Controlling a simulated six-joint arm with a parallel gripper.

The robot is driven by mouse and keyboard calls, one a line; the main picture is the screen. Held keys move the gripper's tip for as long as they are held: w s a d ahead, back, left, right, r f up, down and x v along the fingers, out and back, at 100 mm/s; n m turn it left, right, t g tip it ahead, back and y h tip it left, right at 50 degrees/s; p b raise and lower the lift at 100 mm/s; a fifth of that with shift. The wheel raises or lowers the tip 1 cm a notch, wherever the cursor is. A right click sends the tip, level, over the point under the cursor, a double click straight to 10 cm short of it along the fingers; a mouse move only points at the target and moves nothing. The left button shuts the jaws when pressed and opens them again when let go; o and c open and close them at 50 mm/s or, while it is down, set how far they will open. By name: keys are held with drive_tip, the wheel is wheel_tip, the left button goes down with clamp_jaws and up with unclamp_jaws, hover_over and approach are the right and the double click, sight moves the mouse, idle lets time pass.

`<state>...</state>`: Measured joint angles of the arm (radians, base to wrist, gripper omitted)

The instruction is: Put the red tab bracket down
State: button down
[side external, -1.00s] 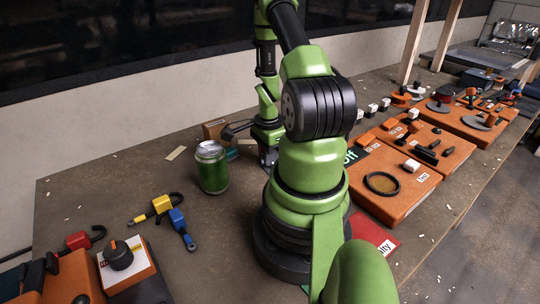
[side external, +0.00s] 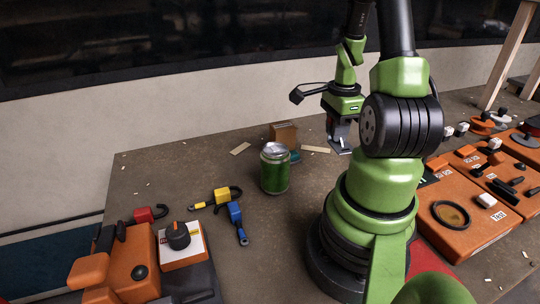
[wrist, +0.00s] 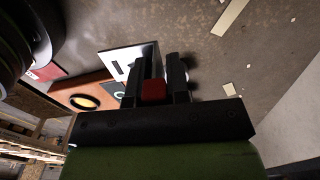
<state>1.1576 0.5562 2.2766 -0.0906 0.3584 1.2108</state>
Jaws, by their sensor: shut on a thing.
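The red tab bracket shows as a small red block (wrist: 153,90) between the two dark fingers of my gripper (wrist: 157,74) in the wrist view. My gripper is shut on it, and the fingers hide most of its shape. In the side view my gripper (side external: 341,138) points down, low over or at the table behind the arm's base, right of the green can. The bracket cannot be made out there, and I cannot tell whether it touches the table.
A green can (side external: 275,169) stands left of my gripper, with a brown box (side external: 284,134) behind it. Orange panels (side external: 464,222) fill the right. Bare table (side external: 160,180) lies at the left.

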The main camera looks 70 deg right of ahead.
wheel_tip(320, 180, up, 6)
drive_tip(key=shift+f, duration=0.25)
drive_tip(key=w+d, duration=0.2)
drive_tip(key=w, duration=0.8)
drive_tip(key=n, duration=0.1)
hover_over(223, 163)
wheel_tip(223, 163, down, 10)
drive_tip(key=shift+f, duration=2.6)
drive_tip(key=shift+f, duration=0.1)
drive_tip(key=c, duration=1.1)
unclamp_jaws()
